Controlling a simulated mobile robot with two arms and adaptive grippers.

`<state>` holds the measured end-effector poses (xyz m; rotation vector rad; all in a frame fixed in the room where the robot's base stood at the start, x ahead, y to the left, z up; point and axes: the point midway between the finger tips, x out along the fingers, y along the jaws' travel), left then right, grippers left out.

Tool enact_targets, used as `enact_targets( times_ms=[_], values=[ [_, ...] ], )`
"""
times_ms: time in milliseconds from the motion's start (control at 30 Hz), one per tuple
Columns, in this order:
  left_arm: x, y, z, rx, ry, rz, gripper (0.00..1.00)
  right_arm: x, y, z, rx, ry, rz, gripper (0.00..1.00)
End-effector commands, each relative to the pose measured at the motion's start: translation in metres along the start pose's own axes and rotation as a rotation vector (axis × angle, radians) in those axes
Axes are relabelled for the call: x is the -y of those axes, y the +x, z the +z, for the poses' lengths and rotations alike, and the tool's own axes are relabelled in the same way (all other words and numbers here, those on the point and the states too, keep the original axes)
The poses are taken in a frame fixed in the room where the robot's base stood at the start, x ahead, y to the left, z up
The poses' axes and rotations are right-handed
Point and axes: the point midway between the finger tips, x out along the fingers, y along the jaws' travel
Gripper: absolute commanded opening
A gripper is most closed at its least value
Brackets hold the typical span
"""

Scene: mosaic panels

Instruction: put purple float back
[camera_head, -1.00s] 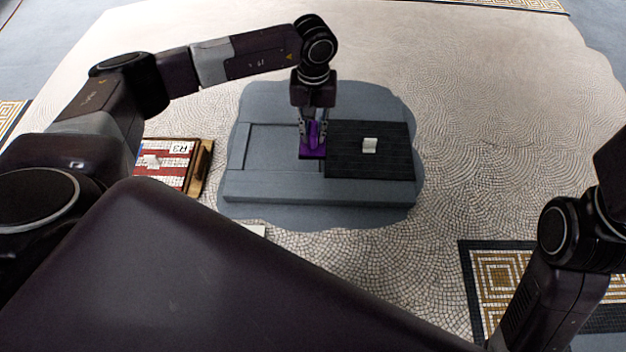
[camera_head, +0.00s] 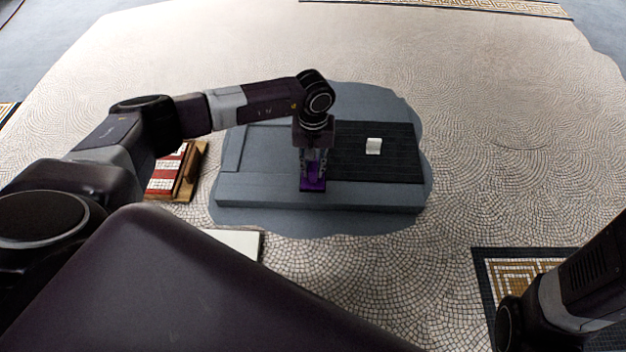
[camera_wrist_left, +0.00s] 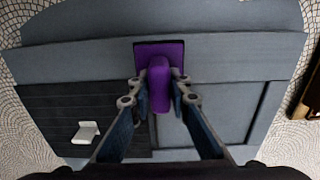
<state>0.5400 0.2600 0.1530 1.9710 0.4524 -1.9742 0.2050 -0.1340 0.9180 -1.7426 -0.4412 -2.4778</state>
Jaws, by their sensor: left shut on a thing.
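The purple float (camera_head: 312,184) has a flat purple base and an upright handle. In the head view it is at the front part of the grey slab (camera_head: 270,190), left of the dark panel. My left gripper (camera_head: 313,170) is shut on its handle from above. In the left wrist view the purple float (camera_wrist_left: 159,80) is between the two fingertips of my left gripper (camera_wrist_left: 158,88). I cannot tell whether its base touches the slab. My right arm shows at the lower right of the head view, but its gripper is out of view.
A dark ribbed panel (camera_head: 376,160) lies on the slab with a small white block (camera_head: 373,146) on it. A red and white striped panel on a wooden board (camera_head: 190,175) lies to the left. A white slab edge (camera_head: 240,243) shows at front. Open mosaic floor surrounds these.

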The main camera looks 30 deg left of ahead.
Motion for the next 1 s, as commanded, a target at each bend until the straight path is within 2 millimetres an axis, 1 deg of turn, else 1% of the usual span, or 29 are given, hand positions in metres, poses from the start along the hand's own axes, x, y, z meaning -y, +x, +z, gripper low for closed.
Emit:
enact_targets(
  times_ms=[133,200,300,567,967,1000],
  values=[
    [0.0,0.019,0.0,0.001,-0.001,-0.001,0.0,0.003,-0.005,-0.008,-0.015,-0.002,-0.005,0.26],
    [0.0,0.031,0.0,0.001,-0.001,-0.001,0.0,0.005,-0.013,-0.011,-0.016,-0.002,-0.005,0.26],
    [0.0,0.042,0.0,-0.001,-0.001,0.0,0.0,0.006,-0.02,-0.012,-0.013,-0.001,-0.004,0.26],
    [0.0,0.041,-0.001,-0.001,-0.001,0.001,0.0,0.005,-0.018,-0.012,-0.013,-0.001,-0.004,0.26],
    [0.0,0.053,-0.001,-0.001,-0.001,0.0,0.0,0.007,-0.026,-0.015,-0.014,-0.001,-0.005,0.26],
    [0.0,0.052,-0.001,-0.001,-0.001,0.0,0.2,0.007,-0.025,-0.014,-0.014,-0.001,-0.005,0.26]
  ],
)
